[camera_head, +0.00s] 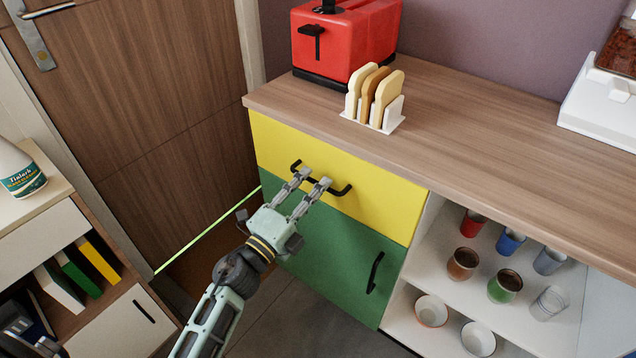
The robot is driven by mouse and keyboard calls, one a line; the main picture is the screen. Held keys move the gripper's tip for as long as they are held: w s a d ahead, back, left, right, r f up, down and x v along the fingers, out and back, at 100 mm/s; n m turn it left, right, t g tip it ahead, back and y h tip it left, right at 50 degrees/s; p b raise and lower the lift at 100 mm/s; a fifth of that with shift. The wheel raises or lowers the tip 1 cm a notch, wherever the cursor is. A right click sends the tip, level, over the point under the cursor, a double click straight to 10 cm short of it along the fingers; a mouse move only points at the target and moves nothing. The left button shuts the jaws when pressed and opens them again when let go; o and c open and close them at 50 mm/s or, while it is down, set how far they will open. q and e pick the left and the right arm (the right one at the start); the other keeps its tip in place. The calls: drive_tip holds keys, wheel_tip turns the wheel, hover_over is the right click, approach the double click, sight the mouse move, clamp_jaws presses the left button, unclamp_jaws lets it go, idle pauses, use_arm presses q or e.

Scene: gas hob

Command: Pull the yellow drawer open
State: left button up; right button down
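The yellow drawer (382,190) is the top front of the wooden-topped cabinet, and it looks closed, flush with the green front (330,240) below it. Its black bar handle (342,191) runs across the front. My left gripper (314,177) reaches up from below, with its two fingers apart and nothing seen between them but part of the handle. The fingertips overlap the left and middle part of the handle in the picture. I cannot tell whether they touch it.
The counter (480,130) holds a red toaster (345,40) and a white toast rack (385,122). Open shelves with cups and bowls (478,338) are at right. A low bookshelf (75,225) and a wooden door (140,90) are at left. The floor before the cabinet is clear.

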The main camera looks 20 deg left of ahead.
use_arm(q)
drive_tip(key=shift+x, duration=0.9)
drive_tip(key=shift+c, duration=0.5)
drive_tip(key=shift+f, duration=0.1)
clamp_jaws()
